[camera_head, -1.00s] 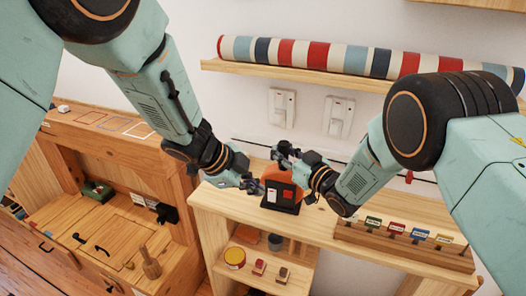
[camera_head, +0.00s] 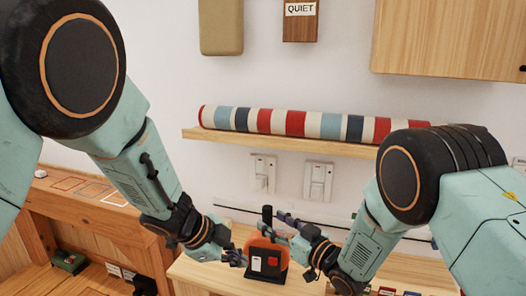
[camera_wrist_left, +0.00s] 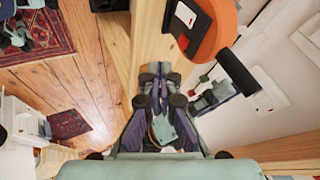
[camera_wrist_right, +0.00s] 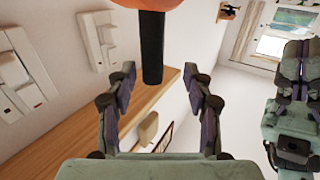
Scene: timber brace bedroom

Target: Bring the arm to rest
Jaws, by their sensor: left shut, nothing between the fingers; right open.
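My left gripper (camera_head: 240,258) is low in the head view, beside an orange device (camera_head: 265,243) with a black base and white and red switches. In the left wrist view its fingers (camera_wrist_left: 158,72) are together and empty, apart from the device above right. My right gripper (camera_head: 284,221) is just above and right of the device. In the right wrist view its fingers (camera_wrist_right: 163,78) are spread, with the device's black handle (camera_wrist_right: 152,50) showing between them in the picture. Whether the handle lies within the jaws or beyond them I cannot tell.
The device stands on a wooden desk (camera_head: 200,276). Above it are two wall switches (camera_head: 318,181) and a shelf (camera_head: 290,143) bearing a striped roll (camera_head: 310,125). A wooden cabinet (camera_head: 455,40) hangs at upper right. A lower wooden unit (camera_head: 75,235) stands left.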

